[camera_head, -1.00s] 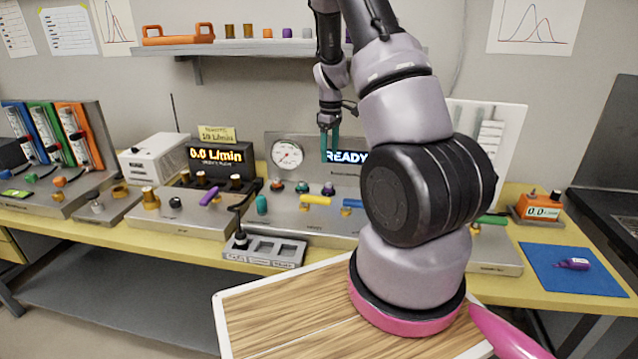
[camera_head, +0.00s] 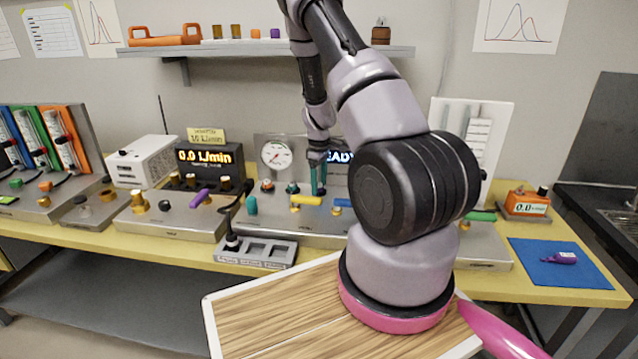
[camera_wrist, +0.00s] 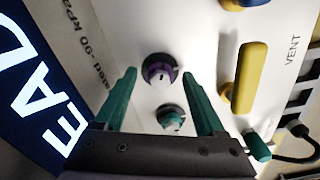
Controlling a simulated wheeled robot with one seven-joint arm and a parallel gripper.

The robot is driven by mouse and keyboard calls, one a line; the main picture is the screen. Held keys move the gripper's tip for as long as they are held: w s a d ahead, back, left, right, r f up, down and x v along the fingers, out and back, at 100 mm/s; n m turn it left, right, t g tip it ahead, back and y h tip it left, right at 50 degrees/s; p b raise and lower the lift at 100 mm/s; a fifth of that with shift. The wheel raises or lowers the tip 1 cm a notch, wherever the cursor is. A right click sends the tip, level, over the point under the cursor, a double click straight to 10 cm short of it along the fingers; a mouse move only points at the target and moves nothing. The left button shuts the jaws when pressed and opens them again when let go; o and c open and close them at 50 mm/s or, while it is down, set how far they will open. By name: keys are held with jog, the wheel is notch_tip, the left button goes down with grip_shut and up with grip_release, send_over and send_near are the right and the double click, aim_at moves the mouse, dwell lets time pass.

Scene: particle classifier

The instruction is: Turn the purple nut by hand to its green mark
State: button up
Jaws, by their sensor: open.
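The purple nut (camera_wrist: 159,72) shows in the wrist view as a dark purple ring around a pale centre on the light panel (camera_wrist: 215,40). My gripper (camera_wrist: 158,76) is open, with one teal finger on each side of the nut in that view. I cannot tell whether the fingers touch it. A teal-topped knob (camera_wrist: 170,119) sits nearer the palm, between the fingers in the picture. In the head view my gripper (camera_head: 318,190) points down at the panel below the lit display and hides the nut. I cannot make out the green mark.
A yellow lever handle (camera_wrist: 244,78) lies right of the fingers in the wrist view, with a teal knob (camera_wrist: 257,146) near it. The lit display (camera_wrist: 45,90) is on the left. A round gauge (camera_head: 276,154) and a grey compartment tray (camera_head: 257,252) show in the head view.

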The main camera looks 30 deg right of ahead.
grip_shut()
jog(key=shift+m, duration=0.3)
